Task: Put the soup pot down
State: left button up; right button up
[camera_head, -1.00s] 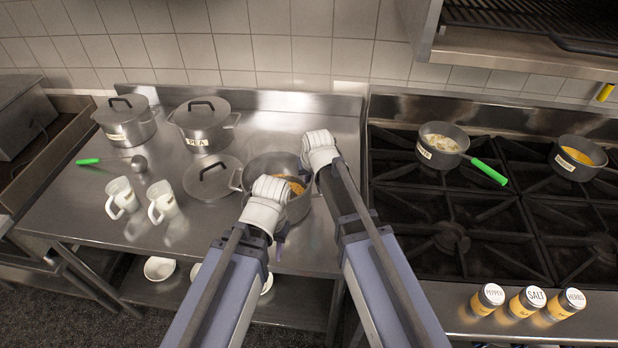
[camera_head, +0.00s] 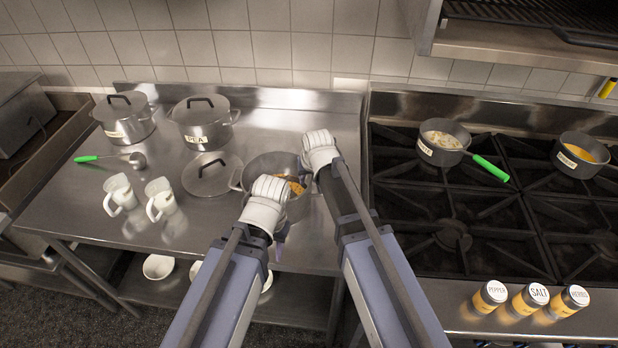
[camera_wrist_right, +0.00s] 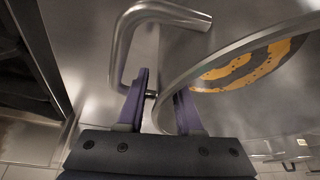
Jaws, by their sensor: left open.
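The soup pot (camera_head: 238,181) is a grey metal pot with orange soup in it. In the head view it appears to rest on the steel table, upright, partly hidden by my grippers. My right gripper (camera_head: 309,163) is at the pot's right side. In the right wrist view my right gripper (camera_wrist_right: 162,95) has its fingers apart, with the pot's rim (camera_wrist_right: 235,48) between them, beside the loop handle (camera_wrist_right: 124,38).
A lid (camera_head: 205,184) lies left of the pot. Two lidded pots (camera_head: 202,128) (camera_head: 126,127), two white jugs (camera_head: 122,200) (camera_head: 161,205) and a green-handled ladle (camera_head: 110,157) share the table (camera_head: 75,205). The stove (camera_head: 480,215) at right holds two pans (camera_head: 443,155) (camera_head: 577,170).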

pick_arm(q)
jog(key=shift+r, duration=0.15)
pick_arm(e)
jog(key=shift+r, duration=0.15)
jog(key=a+p+v, duration=0.1)
jog(key=p+v, duration=1.1)
pick_arm(q)
notch_tip(320, 180, up, 11)
jog(key=shift+b, duration=0.3)
pick_arm(e)
jog(key=s+f+n+g+h, duration=0.1)
jog(key=s+g, duration=0.3)
jog(key=s, duration=1.4)
jog(key=shift+d+f+n+g+h, duration=0.25)
jog(key=shift+n+g+h, duration=0.2)
jog(key=shift+n, duration=0.35)
pick_arm(q)
notch_tip(320, 180, down, 8)
jog(key=b, duration=0.7)
jog(key=shift+r+b, duration=0.15)
jog(key=shift+b, duration=0.25)
pick_arm(e)
notch_tip(320, 180, down, 8)
jog(key=shift+r, duration=0.1)
pick_arm(q)
jog(key=shift+r, duration=0.2)
pick_arm(e)
jog(key=shift+r, duration=0.2)
